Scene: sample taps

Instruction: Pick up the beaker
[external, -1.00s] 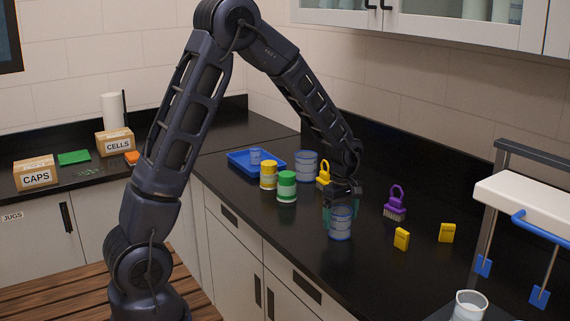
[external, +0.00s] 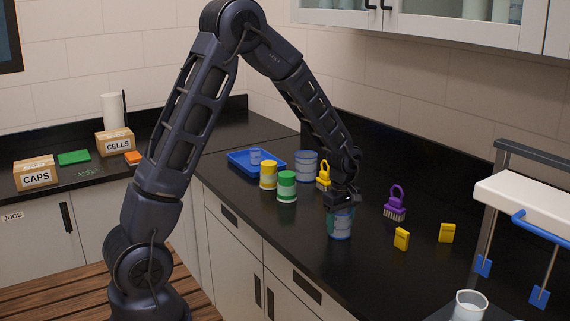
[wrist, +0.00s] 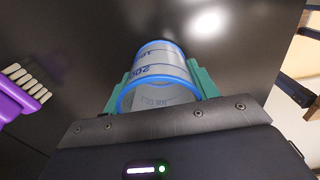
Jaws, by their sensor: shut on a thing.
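The beaker (external: 340,226) is a clear, blue-rimmed cup with printed markings, upright on the black counter below my gripper (external: 341,207). In the wrist view the beaker (wrist: 158,75) sits between the two green fingers of my gripper (wrist: 160,88), one on each side of its wall. My gripper is shut on the beaker from above. I cannot tell whether the beaker's base is lifted clear of the counter.
A purple brush (external: 395,205) and two yellow boxes (external: 401,239) (external: 446,233) lie to the right. A green-lidded jar (external: 287,187), a yellow-lidded jar (external: 268,176), a larger clear container (external: 306,166) and a blue tray (external: 240,166) stand to the left. A yellow brush (external: 323,176) is close behind.

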